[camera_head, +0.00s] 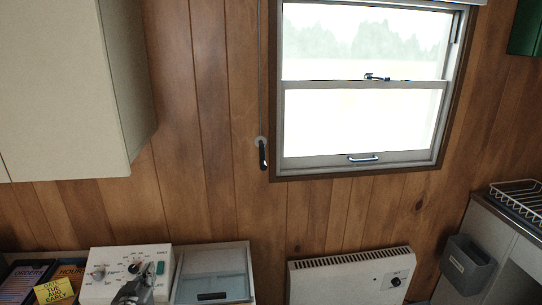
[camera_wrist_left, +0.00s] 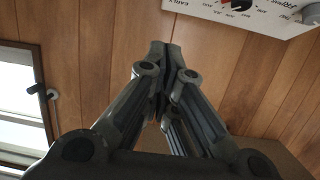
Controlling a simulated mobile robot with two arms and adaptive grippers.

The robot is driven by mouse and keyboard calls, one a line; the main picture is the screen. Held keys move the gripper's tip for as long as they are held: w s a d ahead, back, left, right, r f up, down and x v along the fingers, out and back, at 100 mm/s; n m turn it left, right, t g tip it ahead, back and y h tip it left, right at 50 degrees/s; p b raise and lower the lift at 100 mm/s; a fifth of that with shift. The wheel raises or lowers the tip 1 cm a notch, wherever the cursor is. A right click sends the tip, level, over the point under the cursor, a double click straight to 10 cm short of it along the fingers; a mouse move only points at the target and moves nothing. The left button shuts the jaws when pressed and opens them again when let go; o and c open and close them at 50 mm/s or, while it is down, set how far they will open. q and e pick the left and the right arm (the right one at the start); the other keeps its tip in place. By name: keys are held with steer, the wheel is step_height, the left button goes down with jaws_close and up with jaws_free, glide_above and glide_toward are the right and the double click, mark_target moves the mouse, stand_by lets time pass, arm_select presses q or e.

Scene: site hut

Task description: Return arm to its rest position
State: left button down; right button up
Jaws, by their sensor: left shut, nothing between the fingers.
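My left gripper (camera_head: 149,271) is low in the head view, in front of a white control box (camera_head: 98,287) with knobs and hiding part of its face. In the left wrist view the gripper (camera_wrist_left: 160,50) has its dark fingers together at the tips, with nothing between them. The white panel with a red and dark knob (camera_wrist_left: 238,8) shows at the top right of that view, apart from the fingertips. My right gripper is in neither view.
A white cabinet (camera_head: 60,90) hangs at upper left. A clear-lidded box (camera_head: 213,277) stands right of the control box; books (camera_head: 27,280) stand left. A heater (camera_head: 350,279) is under the window (camera_head: 362,90). A grey bin (camera_head: 468,264) and dish rack (camera_head: 520,198) are at right.

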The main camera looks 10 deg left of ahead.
arm_select(q)
steer(key=s+d+f+m+g+h, duration=0.1)
steer(key=s+d+f+g, duration=0.1)
steer(key=s+d, duration=0.2)
steer(key=s+d+f+m+g+h, duration=0.1)
steer(key=s+d+f+g, duration=0.1)
steer(key=s+d+f, duration=0.1)
steer(key=s+d+f+m+g+h, duration=0.1)
steer(key=s+d+f, duration=0.1)
steer(key=s+d, duration=0.3)
steer(key=shift+s+f+g, duration=0.25)
steer(key=shift+s+g, duration=0.15)
steer(key=shift+s, duration=0.6)
steer(key=s+d+m+g, duration=0.1)
steer(key=s+d+g, duration=0.2)
steer(key=s, duration=0.7)
steer(key=s+d+g, duration=0.3)
steer(key=s+d, duration=0.1)
steer(key=s, duration=0.6)
step_height(320, 180, down, 25)
steer(key=g, duration=0.1)
steer(key=s+a+f, duration=0.1)
steer(key=s+f, duration=0.8)
steer(key=s+a+f+g, duration=0.1)
steer(key=s+a+f, duration=0.1)
steer(key=s+f, duration=0.7)
steer(key=shift+a+g, duration=0.25)
steer(key=shift+g, duration=0.05)
steer(key=shift+f, duration=0.1)
